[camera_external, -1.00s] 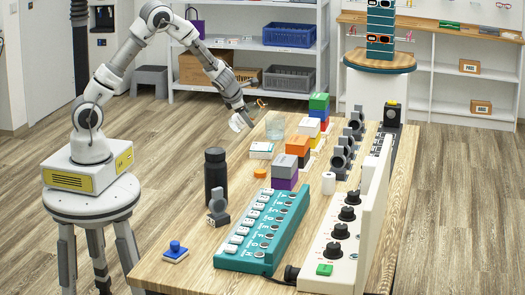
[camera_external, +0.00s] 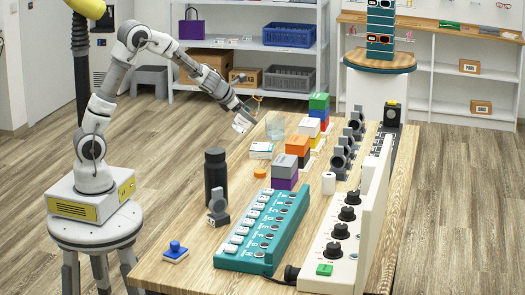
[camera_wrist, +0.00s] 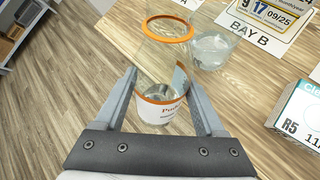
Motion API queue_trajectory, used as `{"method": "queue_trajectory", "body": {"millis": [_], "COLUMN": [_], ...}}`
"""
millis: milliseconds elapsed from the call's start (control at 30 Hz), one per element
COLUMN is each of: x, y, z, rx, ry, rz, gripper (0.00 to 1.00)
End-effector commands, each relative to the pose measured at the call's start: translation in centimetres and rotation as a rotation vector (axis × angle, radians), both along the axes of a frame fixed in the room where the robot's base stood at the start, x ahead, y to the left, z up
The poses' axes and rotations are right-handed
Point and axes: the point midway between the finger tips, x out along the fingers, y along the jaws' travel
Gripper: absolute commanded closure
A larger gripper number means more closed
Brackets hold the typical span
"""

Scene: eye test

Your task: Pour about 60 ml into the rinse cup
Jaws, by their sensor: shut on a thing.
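My gripper (camera_wrist: 168,105) is shut on a clear vessel with an orange rim (camera_wrist: 168,27) and a white label low on its side. The label's text is only partly readable. In the external view my gripper (camera_external: 246,117) holds the vessel by the table's far left edge, and the white label (camera_external: 241,125) shows below the fingers. A clear cup (camera_external: 274,127) stands on the table just right of it. In the wrist view a clear cup (camera_wrist: 212,48) with some clear liquid is just right of the vessel's rim. How much the vessel holds is unclear.
Right of the cup are stacked coloured boxes (camera_external: 298,146). A black bottle (camera_external: 215,175), a teal switch panel (camera_external: 262,232) and a white knob panel (camera_external: 335,240) stand nearer.

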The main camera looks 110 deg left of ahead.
Motion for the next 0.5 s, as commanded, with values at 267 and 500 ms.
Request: {"method": "queue_trajectory", "body": {"millis": [267,500], "x": [-0.28,-0.23], "y": [0.1,0.04], "z": [-0.35,-0.15], "rx": [0.003,0.001], "ry": [-0.087,-0.149], "rz": [0.002,0.0], "gripper": [0.92,0.92]}}
